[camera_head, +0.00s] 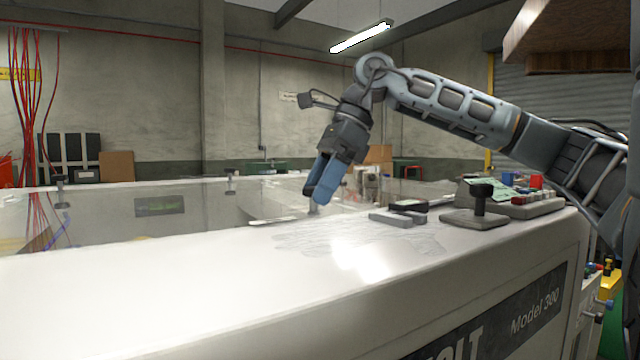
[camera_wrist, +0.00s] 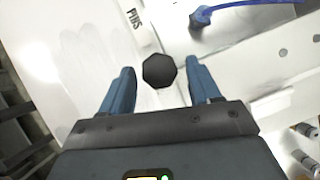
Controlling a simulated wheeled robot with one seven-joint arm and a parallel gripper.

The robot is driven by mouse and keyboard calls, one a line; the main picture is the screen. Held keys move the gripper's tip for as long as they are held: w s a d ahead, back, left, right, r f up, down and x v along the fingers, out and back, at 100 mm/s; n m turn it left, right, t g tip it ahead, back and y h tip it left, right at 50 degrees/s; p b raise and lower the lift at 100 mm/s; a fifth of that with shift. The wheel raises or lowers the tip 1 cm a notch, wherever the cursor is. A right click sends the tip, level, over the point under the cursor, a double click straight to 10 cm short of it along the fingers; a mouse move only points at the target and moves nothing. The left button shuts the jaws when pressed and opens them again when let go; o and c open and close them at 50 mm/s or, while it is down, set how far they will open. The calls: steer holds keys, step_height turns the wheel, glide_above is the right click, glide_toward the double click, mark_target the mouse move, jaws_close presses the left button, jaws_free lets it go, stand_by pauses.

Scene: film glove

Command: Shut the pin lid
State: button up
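My gripper (camera_head: 314,200) is above the white machine top, with its blue fingers pointing down. In the wrist view my gripper (camera_wrist: 160,88) is open, with one finger on each side of a dark octagonal knob (camera_wrist: 159,71). The knob lies between the fingers, with a gap to each side; no grip on it shows. The word PINS (camera_wrist: 133,17) is printed on the white surface beside the knob. In the head view a thin flat plate (camera_head: 280,220) lies just left of the fingertips. I cannot tell how far the pin lid stands open.
The white machine top (camera_head: 180,285) is clear in front. Right of my gripper are a flat grey block (camera_head: 392,217), a black knob on a base (camera_head: 480,200) and a button panel (camera_head: 538,206). Clear panels with upright knobs (camera_head: 230,181) lie behind. A blue cable (camera_wrist: 205,15) shows in the wrist view.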

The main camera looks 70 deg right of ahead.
steer(key=shift+r, duration=0.1)
steer(key=shift+v, duration=3.85)
